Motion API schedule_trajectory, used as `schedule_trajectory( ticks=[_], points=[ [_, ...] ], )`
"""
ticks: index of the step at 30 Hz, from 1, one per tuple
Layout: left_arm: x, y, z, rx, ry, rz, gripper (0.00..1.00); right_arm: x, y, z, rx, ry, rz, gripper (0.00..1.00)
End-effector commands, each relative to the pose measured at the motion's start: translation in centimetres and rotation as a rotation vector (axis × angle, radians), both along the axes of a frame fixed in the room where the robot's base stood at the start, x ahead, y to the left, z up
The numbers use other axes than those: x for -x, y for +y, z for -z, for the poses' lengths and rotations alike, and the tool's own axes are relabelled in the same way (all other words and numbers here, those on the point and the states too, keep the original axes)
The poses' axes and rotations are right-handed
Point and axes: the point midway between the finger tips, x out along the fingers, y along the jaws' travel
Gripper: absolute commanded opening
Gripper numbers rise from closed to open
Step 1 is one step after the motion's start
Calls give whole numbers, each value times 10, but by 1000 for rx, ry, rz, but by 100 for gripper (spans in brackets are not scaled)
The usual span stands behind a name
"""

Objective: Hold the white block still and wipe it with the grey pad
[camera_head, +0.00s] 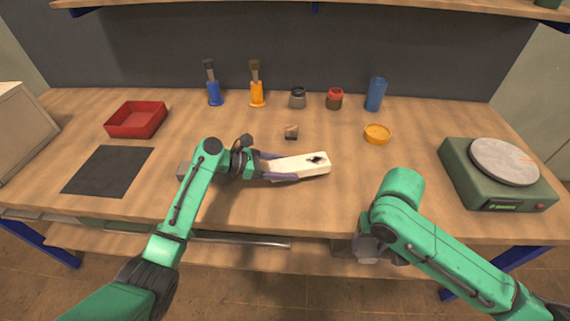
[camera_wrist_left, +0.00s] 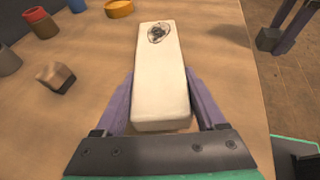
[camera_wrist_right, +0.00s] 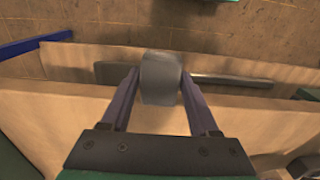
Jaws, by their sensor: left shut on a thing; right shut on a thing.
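The white block (camera_head: 312,168) lies long side out over the middle of the table, with a dark smudge (camera_wrist_left: 159,33) on its top near the far end. My left gripper (camera_head: 277,167) is shut on the near part of the block, one finger along each side. The grey pad (camera_wrist_right: 161,88) is between the fingers of my right gripper (camera_wrist_right: 160,76), which is shut on it. In the right wrist view the pad is near the table's front edge, apart from the block.
A small brown-grey cube (camera_head: 291,131) sits behind the block, and a yellow dish (camera_head: 377,134) is back right. A green scale (camera_head: 490,185) stands at right. A red tray (camera_head: 136,119) and dark mat (camera_head: 108,171) are left. Brushes, jars and a blue cup (camera_head: 375,94) line the back.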

Motion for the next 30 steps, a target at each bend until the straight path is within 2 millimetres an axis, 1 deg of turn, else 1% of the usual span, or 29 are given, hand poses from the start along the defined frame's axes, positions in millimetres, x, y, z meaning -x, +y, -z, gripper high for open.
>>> schedule_trajectory(
  ticks=[15,25,30],
  points=[
    [0,0,31,3,-1,-1,0,0,0,14,0,0,0,17],
    [0,0,31,2,-1,-1,0,0,0,13,0,0,0,17],
    [0,0,37,2,0,-1,0,0,0,10,0,0,0,17]
  ],
)
